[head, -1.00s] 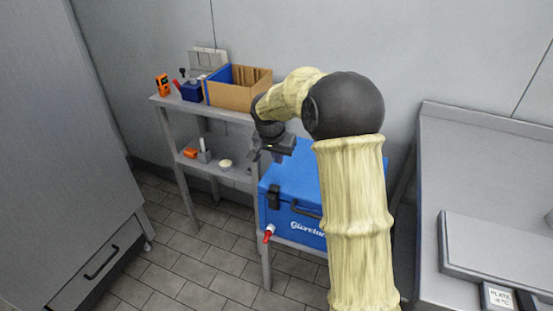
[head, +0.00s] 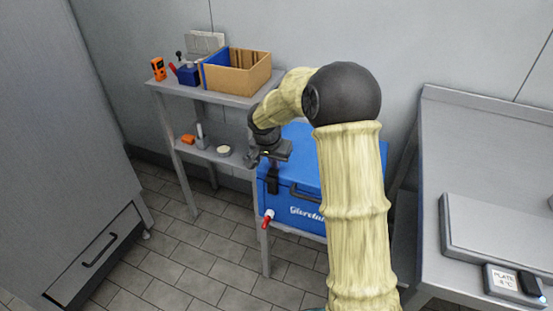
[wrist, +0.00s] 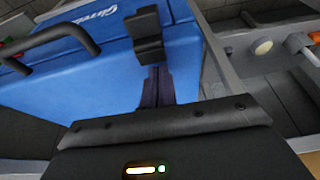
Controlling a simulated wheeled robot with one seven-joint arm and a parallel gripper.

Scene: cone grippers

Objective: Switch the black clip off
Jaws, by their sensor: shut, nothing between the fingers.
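A blue cooler box (head: 290,208) with white lettering stands on a shelf unit. A black clip (head: 272,184) sits on its front, left of the dark carry handle. In the wrist view the clip (wrist: 148,36) shows large on the blue wall, just beyond my fingertips. My gripper (head: 262,160) is at the cooler's front left top edge, close above the clip. In the wrist view the dark fingers of my gripper (wrist: 157,85) are together and empty. They appear very near the clip's end; I cannot tell whether they touch it.
The cooler's handle (wrist: 50,42) juts out beside the clip. A red and white tap (head: 267,218) sticks out low on the cooler. A cardboard box (head: 240,75) stands on the upper shelf. A steel counter (head: 470,150) is at right; floor in front is clear.

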